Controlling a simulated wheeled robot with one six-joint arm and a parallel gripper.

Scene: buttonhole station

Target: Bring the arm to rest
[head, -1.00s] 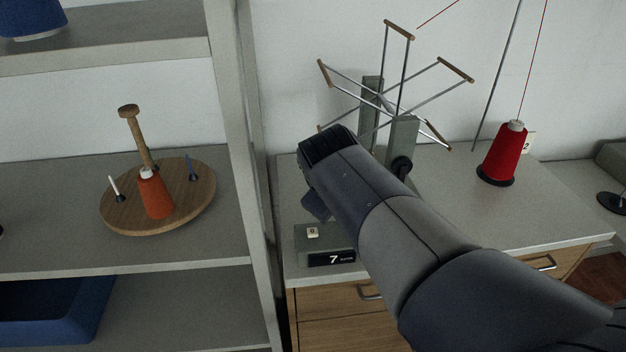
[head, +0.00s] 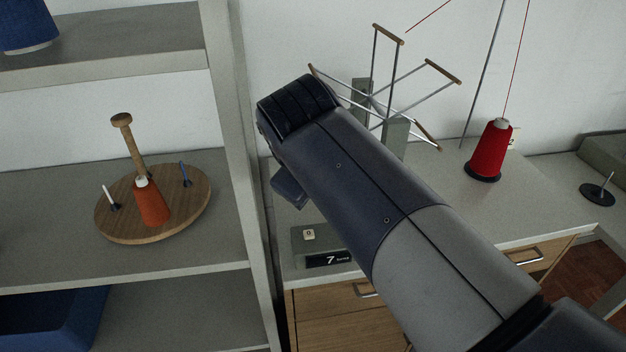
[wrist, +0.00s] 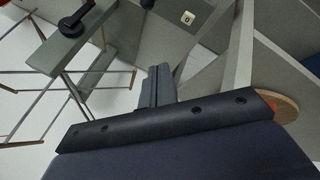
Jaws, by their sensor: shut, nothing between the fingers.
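My arm (head: 400,215) reaches from the lower right of the head view up to the left, in front of the bench with the skein winder. Its dark wrist end (head: 300,105) stands before the wall, near the shelf post.
A shelf post (head: 235,150) stands close left of my wrist. A round wooden board (head: 180,215) with an orange cone (head: 152,203) sits on the shelf. A red thread cone (head: 489,152) stands on the bench at right. A counter box labelled 7 (head: 310,240) lies below the arm.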

